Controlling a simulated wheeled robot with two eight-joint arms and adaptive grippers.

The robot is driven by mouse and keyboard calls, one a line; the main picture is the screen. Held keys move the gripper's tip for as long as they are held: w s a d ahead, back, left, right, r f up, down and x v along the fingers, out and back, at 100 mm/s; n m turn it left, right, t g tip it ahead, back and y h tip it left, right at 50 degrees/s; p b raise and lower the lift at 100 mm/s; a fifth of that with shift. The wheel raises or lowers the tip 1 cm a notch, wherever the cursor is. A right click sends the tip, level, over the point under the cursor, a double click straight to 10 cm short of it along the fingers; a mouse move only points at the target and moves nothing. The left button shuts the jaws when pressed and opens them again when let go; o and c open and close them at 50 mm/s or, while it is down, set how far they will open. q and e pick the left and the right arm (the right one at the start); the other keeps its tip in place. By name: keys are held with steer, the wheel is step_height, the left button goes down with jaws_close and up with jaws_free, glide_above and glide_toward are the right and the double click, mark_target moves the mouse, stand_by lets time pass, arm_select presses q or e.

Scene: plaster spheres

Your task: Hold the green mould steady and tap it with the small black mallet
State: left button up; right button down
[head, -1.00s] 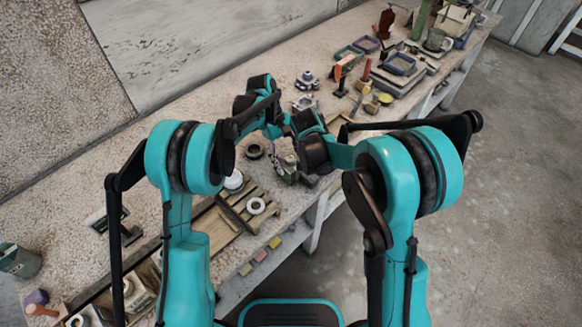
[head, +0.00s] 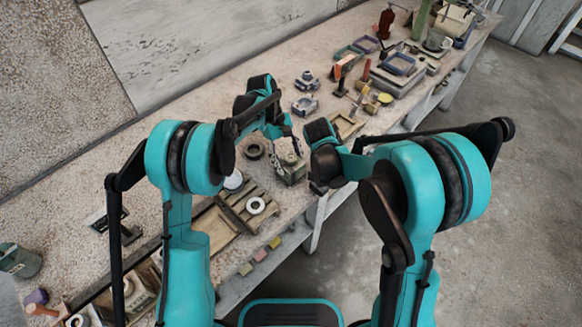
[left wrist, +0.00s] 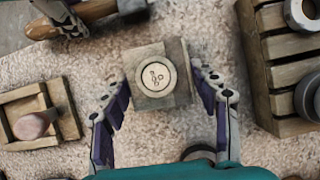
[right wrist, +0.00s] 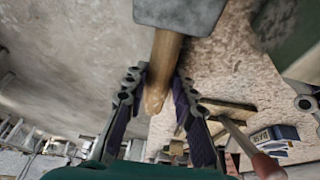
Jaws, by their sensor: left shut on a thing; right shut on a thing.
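The green mould (head: 291,172) stands on the bench in the middle of the head view. In the left wrist view it is a squarish block (left wrist: 180,97) with a pale round top marked with small dots. My left gripper (left wrist: 158,80) is shut on it, one finger on each side. My right gripper (right wrist: 159,80) is shut on the wooden handle of the mallet (right wrist: 166,50). The mallet's dark grey head is at the top of the right wrist view, partly cut off. The handle also shows at the top left of the left wrist view (left wrist: 98,10). In the head view my right fingers are hidden.
A slatted wooden rack (head: 236,212) with a pale ring (head: 256,206) stands near the mould. A dark ring (head: 254,151) lies behind it. A small wooden frame (head: 348,125) and several trays and tools fill the bench's far end. The front edge is close.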

steer(key=shift+w, duration=0.1)
stand_by(1.1)
stand_by(0.6)
steer(key=w+a, duration=0.3)
steer(key=shift+w+a, duration=0.2)
steer(key=shift+w, duration=0.1)
steer(key=shift+s+d, duration=1.7)
steer(key=shift+s, duration=0.15)
arm_select(q)
steer(key=o, duration=1.5)
